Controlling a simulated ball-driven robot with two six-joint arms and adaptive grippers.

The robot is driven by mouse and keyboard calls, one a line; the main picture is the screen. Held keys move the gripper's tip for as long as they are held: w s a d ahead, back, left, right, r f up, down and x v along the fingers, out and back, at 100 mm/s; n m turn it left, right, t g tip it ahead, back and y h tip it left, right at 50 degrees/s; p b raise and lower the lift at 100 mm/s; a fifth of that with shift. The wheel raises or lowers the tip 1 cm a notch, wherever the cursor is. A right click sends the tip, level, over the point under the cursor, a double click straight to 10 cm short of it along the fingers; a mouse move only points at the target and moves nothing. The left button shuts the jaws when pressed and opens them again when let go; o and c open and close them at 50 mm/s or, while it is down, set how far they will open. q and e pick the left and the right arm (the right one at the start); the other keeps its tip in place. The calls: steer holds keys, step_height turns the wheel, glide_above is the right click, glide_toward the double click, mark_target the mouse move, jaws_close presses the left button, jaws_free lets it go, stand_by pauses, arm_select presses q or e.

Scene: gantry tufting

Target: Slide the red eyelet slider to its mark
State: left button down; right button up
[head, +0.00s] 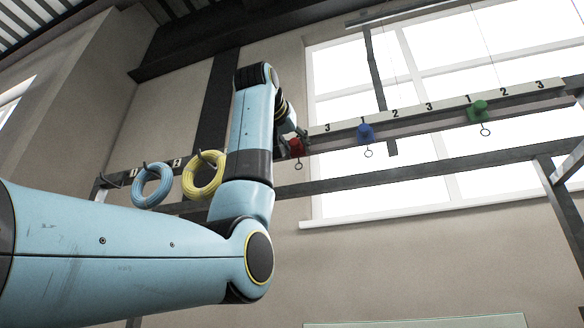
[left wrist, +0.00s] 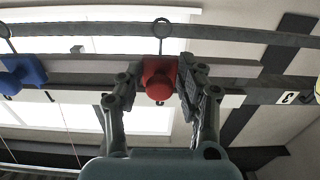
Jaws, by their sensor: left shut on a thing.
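The red eyelet slider (head: 296,148) hangs on the numbered rail (head: 430,112), near the rail's left visible part, with its ring below. In the left wrist view the red slider (left wrist: 159,78) sits between the two fingers of my left gripper (left wrist: 158,84), which is shut on it. In the head view my left gripper (head: 298,133) is mostly hidden by my own wrist. A "3" mark (head: 327,127) shows just right of the red slider; marks further left are hidden by my arm. My right gripper is in neither view.
A blue slider (head: 365,132) and a green slider (head: 479,110) hang further right on the rail. A blue coil (head: 152,186) and a yellow coil (head: 204,175) hang on hooks at left, close to my arm. A dark beam runs below the rail.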

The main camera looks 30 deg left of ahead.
arm_select(q)
steer(key=shift+a, duration=0.15)
steer(key=c, duration=1.2)
jaws_free()
steer(key=shift+o, duration=0.2)
steer(key=v, duration=1.2)
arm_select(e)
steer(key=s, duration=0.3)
